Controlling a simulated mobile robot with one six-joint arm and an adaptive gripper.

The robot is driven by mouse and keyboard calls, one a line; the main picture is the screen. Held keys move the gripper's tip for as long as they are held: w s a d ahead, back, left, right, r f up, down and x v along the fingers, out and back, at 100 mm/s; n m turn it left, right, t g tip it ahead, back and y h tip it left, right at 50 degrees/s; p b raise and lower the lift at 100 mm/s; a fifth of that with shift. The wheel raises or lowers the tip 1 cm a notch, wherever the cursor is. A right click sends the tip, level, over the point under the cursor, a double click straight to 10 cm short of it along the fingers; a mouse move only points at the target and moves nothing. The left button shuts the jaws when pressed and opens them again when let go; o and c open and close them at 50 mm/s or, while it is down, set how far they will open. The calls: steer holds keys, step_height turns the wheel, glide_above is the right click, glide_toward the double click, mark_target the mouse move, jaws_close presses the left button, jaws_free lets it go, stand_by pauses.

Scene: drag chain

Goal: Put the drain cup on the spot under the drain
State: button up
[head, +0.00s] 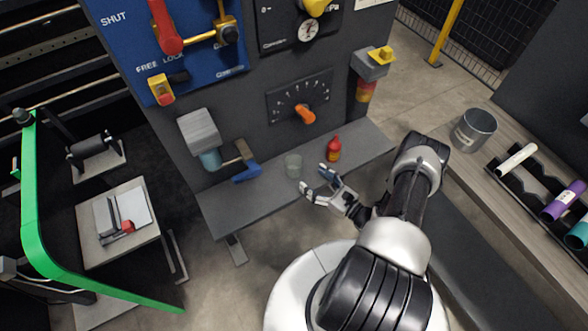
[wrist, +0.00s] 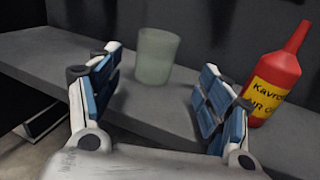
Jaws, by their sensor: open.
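The drain cup (head: 293,165) is a clear, pale greenish cup standing upright on the grey shelf (head: 262,200) at the foot of the dark panel. In the wrist view the cup (wrist: 156,56) shows beyond and between my spread fingers, apart from both. My gripper (head: 316,180) is open and empty, just right of and in front of the cup. Left of the cup, a blue part with a brown piece (head: 246,168) sits at the panel's base; I cannot tell if it is the drain. No marked spot is discernible.
A red bottle (head: 333,148) with a yellow label stands right of the cup, close to my right finger in the wrist view (wrist: 276,80). A metal bucket (head: 474,129) stands on the right bench.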

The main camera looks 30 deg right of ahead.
mark_target(301, 170)
steer(key=x, duration=0.3)
steer(key=shift+w+a, duration=0.1)
steer(key=shift+w, duration=0.05)
steer(key=shift+r+b+x, duration=0.2)
steer(key=shift+b+x, duration=0.65)
steer(key=shift+x, duration=1.8)
steer(key=shift+a, duration=0.2)
steer(key=shift+c, duration=0.2)
steer(key=c, duration=1.2)
steer(key=shift+r, duration=0.1)
